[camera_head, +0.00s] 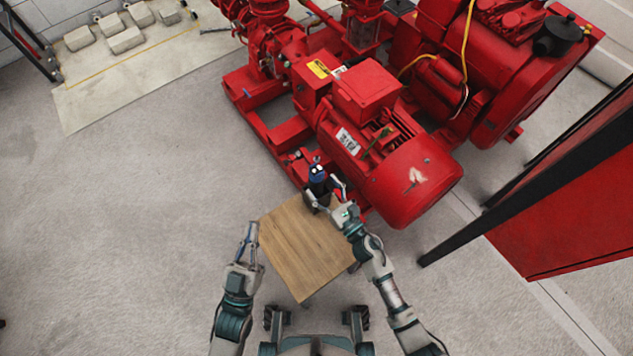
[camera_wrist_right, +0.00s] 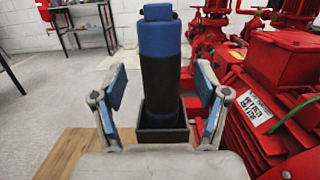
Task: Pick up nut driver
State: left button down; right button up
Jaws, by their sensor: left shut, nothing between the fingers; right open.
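The nut driver (camera_wrist_right: 160,70), with a blue top and a black body, stands upright in a small dark square holder (camera_wrist_right: 161,128) in the right wrist view. In the head view the nut driver (camera_head: 317,174) is at the far corner of a small wooden table (camera_head: 300,245). My right gripper (camera_wrist_right: 160,88) is open, with its blue-padded fingers on either side of the nut driver and visible gaps to it. In the head view my right gripper (camera_head: 325,190) is at the same corner. My left gripper (camera_head: 249,236) is shut and empty beside the table's left edge.
A large red pump motor (camera_head: 385,160) stands just beyond and right of the table, close to my right arm. A red panel with a black frame (camera_head: 575,200) is at the right. Open floor (camera_head: 150,220) lies to the left. The middle of the tabletop is clear.

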jog(key=shift+w+a, duration=0.3)
jog(key=shift+w, duration=0.3)
jog(key=shift+w+a, duration=0.25)
jog(key=shift+w, duration=0.35)
jog(key=shift+w+a+r, duration=0.1)
jog(key=shift+w+a, duration=0.1)
jog(key=shift+w, duration=0.05)
jog(key=shift+a, duration=0.35)
jog(key=c, duration=1.3)
jog(key=shift+d+r, duration=0.1)
jog(key=shift+d, duration=0.15)
jog(key=shift+c, duration=0.5)
jog(key=shift+r, duration=0.1)
